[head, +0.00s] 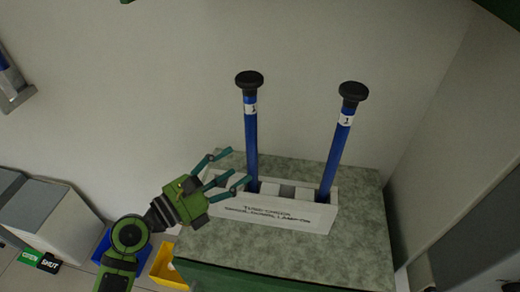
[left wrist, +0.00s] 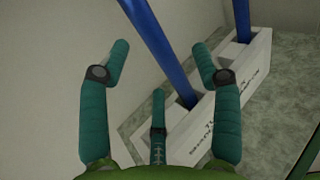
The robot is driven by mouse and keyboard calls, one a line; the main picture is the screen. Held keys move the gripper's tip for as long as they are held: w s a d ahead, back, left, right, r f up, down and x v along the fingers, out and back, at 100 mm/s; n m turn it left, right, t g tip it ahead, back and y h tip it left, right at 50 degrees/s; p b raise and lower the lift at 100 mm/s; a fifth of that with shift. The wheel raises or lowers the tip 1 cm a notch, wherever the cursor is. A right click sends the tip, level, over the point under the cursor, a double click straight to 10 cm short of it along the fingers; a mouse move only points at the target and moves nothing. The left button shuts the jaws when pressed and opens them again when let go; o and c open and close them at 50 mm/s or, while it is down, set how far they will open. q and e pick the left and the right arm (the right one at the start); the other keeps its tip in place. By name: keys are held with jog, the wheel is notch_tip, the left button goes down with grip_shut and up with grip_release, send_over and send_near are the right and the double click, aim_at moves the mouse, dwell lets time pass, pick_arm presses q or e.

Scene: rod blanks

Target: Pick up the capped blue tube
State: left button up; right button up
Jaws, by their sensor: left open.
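Two capped blue tubes stand in a white holder (head: 300,214) on a grey speckled top. The left tube (head: 252,140) is upright with a black cap and a white label. The right tube (head: 336,150) has the same cap and label and leans right. My left gripper (head: 238,167) is open and empty, just left of the left tube's lower part. In the left wrist view, the left tube (left wrist: 155,42) shows between the spread fingers (left wrist: 161,62), and the right tube (left wrist: 242,20) is beyond them to the right. Its caps are out of that view. My right gripper is not seen.
The speckled top (head: 350,240) is clear in front of the holder. A wall stands close behind. At lower left are a grey-lidded box (head: 50,205), a yellow bin (head: 168,265), a blue bin (head: 103,247) and green and black signs (head: 40,261) reading OPEN and SHUT.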

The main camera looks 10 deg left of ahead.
aim_at(250, 155)
pick_arm(q)
jog(key=p+x, duration=0.1)
jog(key=x, duration=0.2)
jog(key=p+x, duration=0.1)
jog(key=x, duration=0.2)
jog(key=shift+w+a, duration=0.2)
jog(key=shift+w, duration=0.2)
jog(key=shift+s, duration=0.1)
jog(key=c, duration=1.3)
